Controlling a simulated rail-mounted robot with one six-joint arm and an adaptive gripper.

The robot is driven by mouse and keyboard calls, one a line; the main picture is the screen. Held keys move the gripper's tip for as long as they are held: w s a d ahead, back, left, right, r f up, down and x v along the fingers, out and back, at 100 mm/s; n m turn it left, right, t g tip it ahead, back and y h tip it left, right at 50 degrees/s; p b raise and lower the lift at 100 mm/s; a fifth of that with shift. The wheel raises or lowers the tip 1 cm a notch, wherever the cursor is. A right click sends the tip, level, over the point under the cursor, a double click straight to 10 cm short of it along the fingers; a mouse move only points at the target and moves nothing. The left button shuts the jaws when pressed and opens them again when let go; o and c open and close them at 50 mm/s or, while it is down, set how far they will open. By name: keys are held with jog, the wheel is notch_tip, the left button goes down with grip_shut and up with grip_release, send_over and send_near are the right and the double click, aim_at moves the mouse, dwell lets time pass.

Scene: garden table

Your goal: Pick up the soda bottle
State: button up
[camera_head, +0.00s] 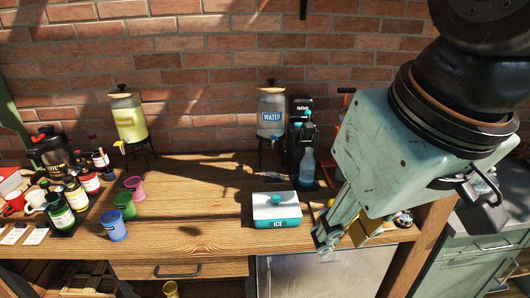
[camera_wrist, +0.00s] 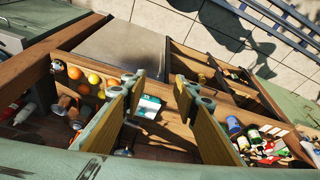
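The clear bluish soda bottle (camera_head: 307,167) stands upright against the black drink machine (camera_head: 297,125) at the back of the wooden table in the head view. My gripper (camera_head: 324,238) points down near the table's front edge, to the right of the ice box and in front of the bottle, apart from it. In the wrist view my gripper (camera_wrist: 159,84) has its two fingers wide apart with nothing held between them. I cannot clearly make out the bottle in the wrist view, where the fingers hide part of the table.
A white and teal ice box (camera_head: 277,210) sits in front of the bottle. A water dispenser (camera_head: 271,112) stands left of the machine. Colored cups (camera_head: 113,227) and several bottles (camera_head: 60,212) fill the left side. Fruit (camera_wrist: 94,79) lies near my gripper. The table's middle is clear.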

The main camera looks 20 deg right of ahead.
dwell(0.3)
jog(key=o, duration=0.9)
jog(key=shift+c, duration=0.2)
